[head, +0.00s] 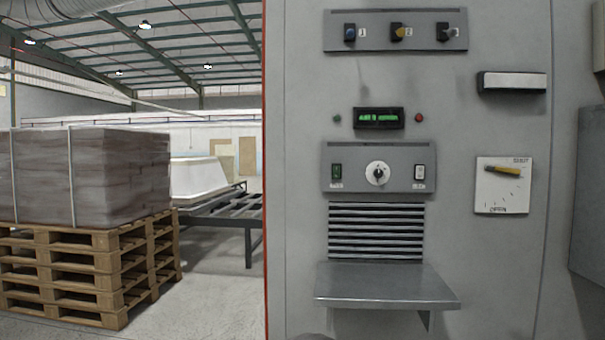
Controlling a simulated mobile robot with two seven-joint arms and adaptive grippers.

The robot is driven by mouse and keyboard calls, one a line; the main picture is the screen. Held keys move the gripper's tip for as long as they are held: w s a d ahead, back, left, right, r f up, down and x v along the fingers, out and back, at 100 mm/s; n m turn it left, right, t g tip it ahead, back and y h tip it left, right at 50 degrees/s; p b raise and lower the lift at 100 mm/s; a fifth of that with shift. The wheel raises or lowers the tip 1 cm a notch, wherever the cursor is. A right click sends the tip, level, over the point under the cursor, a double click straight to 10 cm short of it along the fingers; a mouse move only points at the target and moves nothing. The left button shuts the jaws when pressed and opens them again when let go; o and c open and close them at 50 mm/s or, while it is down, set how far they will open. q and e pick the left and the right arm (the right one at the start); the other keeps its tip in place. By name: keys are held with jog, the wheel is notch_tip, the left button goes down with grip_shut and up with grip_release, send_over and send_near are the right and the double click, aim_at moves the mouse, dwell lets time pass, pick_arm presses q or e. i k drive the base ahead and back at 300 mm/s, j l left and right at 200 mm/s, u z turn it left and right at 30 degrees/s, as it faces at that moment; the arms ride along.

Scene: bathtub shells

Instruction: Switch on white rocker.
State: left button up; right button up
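The white rocker (420,173) is a small upright switch at the right end of the lower grey control plate (350,183) on the machine cabinet. A label too small to read sits under it. Which way it is tipped is too small to tell. On the same plate are a round white knob (377,173) in the middle and a green rocker (337,172) at the left. No gripper shows in the head view, and nothing covers the white rocker.
A metal shelf (385,286) juts out below a vent grille (376,231). Above the plate are a green-lit display (378,118) and a row of switches (396,31). Loaded pallets (85,265) stand left.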

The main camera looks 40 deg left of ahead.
aim_at(420, 169)
jog(key=u, duration=0.65)
jog(key=i, duration=0.15)
